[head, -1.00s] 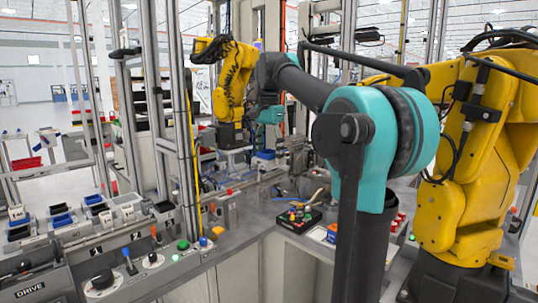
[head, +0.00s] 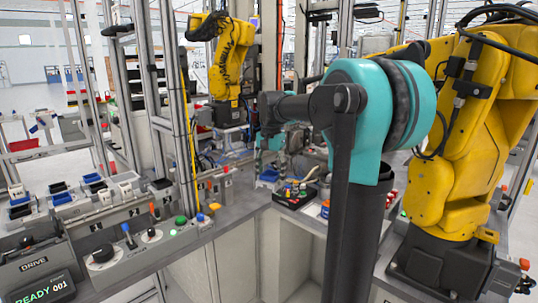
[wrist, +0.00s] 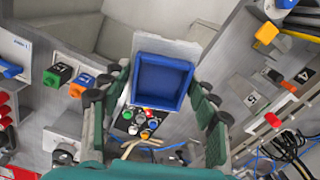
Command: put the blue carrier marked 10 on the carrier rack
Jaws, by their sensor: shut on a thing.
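A blue square open-topped carrier (wrist: 162,84) sits between the green-padded fingers of my gripper (wrist: 157,88) in the wrist view. The fingers close on it from both sides. I cannot read a 10 on it from this angle. In the head view my gripper (head: 274,148) hangs over the work cell, partly hidden by my arm, with the blue carrier (head: 268,177) low beneath it. Several blue, black and white bins stand in rows at the left, including a blue bin (head: 62,198); I cannot tell whether this is the carrier rack.
A black button box (head: 294,194) is close by the carrier. Yellow robot arms stand at the back (head: 232,60) and right (head: 455,190). Metal posts (head: 153,90) rise at left. Grey plates marked 5 (wrist: 252,100) and 4 (wrist: 304,76) are at right in the wrist view.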

